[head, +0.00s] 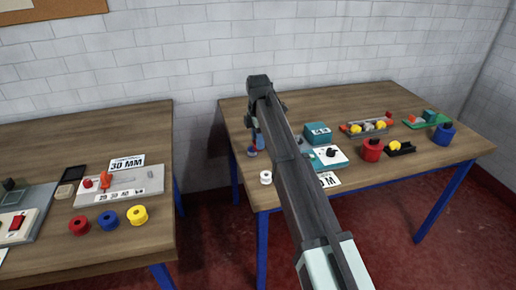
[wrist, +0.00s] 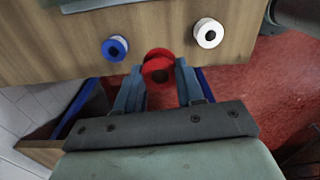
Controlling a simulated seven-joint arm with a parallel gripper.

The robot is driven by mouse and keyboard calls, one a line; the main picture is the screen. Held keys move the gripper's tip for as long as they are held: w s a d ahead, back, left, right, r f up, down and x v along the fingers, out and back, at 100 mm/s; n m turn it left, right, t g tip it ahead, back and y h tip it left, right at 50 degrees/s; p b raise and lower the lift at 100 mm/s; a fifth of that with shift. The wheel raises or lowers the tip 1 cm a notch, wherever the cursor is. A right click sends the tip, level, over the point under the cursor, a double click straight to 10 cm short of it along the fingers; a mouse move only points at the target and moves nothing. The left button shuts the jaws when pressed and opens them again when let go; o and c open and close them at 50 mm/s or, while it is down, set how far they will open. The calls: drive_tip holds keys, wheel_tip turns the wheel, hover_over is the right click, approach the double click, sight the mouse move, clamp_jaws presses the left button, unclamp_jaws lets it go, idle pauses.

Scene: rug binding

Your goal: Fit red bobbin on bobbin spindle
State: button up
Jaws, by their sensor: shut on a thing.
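My gripper (wrist: 160,92) is shut on a red bobbin (wrist: 157,66) in the wrist view, with a blue finger on each side of it. The bobbin's round end with a dark centre hole faces the camera. In the head view my gripper (head: 258,138) hangs over the left side of the right table, and I cannot make out the held bobbin clearly there. I cannot identify the bobbin spindle for certain; a white plate device (head: 328,156) with a black knob stands right of my arm, partly hidden by it.
A blue bobbin (wrist: 115,48) and a white bobbin (wrist: 207,33) stand near the held one; the white one also shows in the head view (head: 266,177). A teal box (head: 318,133), large red spool (head: 371,150) and blue spool (head: 443,134) stand right. The left table (head: 150,237) is separated by a gap.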

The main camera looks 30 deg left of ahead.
drive_tip(key=w+d+r, duration=0.1)
drive_tip(key=w+d, duration=0.2)
drive_tip(key=w, duration=0.7)
drive_tip(key=w+d+r, duration=0.1)
drive_tip(key=w+d, duration=0.3)
drive_tip(key=w, duration=0.7)
drive_tip(key=shift+w+d, duration=0.2)
drive_tip(key=shift+f, duration=0.1)
drive_tip(key=shift+f, duration=2.75)
drive_tip(key=shift+f, duration=1.85)
